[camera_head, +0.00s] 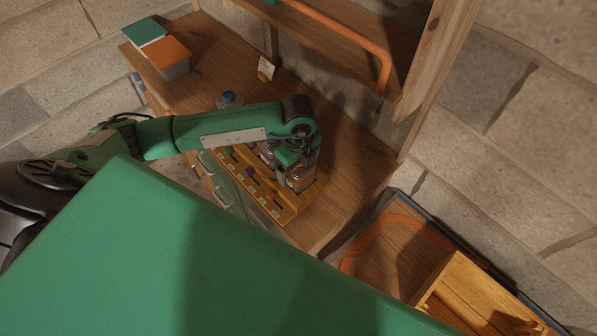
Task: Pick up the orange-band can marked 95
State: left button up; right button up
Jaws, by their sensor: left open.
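My left gripper (292,168) reaches in from the left over a wooden rack (290,212) on the workbench. It is open and points down at the right end of the rack. A small can with an orange-brown band (300,180) stands at that end, right at the fingers. I cannot tell whether the fingers touch it, and no number on it can be read. The gripper and wrist hide part of the can and the rack's back side. My right gripper is not in view.
The rack has several slots with small labels and a dark purple-topped item (249,172). A blue-capped bottle (229,98) and a small card (266,68) stand behind my arm. A wooden crate (455,285) lies lower right.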

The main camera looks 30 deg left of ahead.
pick_arm(q)
jog(key=c, duration=1.4)
jog(key=shift+c, duration=0.4)
jog(key=shift+r, duration=0.15)
